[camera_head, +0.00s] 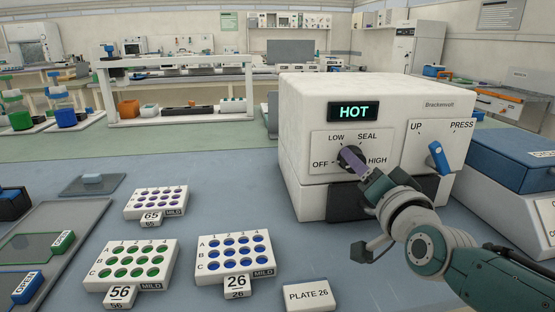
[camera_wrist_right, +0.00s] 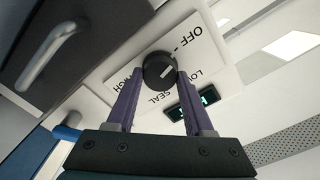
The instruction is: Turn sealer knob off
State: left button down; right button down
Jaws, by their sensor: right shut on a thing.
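The white sealer (camera_head: 300,110) stands on the blue bench, and its display (camera_head: 353,111) reads HOT in green. Its dark round knob (camera_head: 352,158) sits on a plate marked OFF, LOW, SEAL and HIGH. My right gripper (camera_head: 364,170) reaches it from the lower right. In the right wrist view, the two purple fingers are closed on opposite sides of the knob (camera_wrist_right: 159,70). A white mark shows on the knob's face, seemingly on the side toward LOW; its exact setting is hard to read. My left gripper is not in view.
A blue lever (camera_head: 437,155) between UP and PRESS is close right of my right gripper. A dark panel (camera_head: 342,204) is below the knob. A blue-lidded box (camera_head: 510,155) is at right.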

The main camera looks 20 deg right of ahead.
jog(key=shift+n, duration=0.3)
jog(key=shift+c, duration=1.4)
grip_release()
jog(key=shift+s, duration=0.1)
jog(key=p+v, duration=0.2)
jog(key=v, duration=0.7)
jog(key=shift+s, duration=0.4)
jog(key=shift+a, duration=0.15)
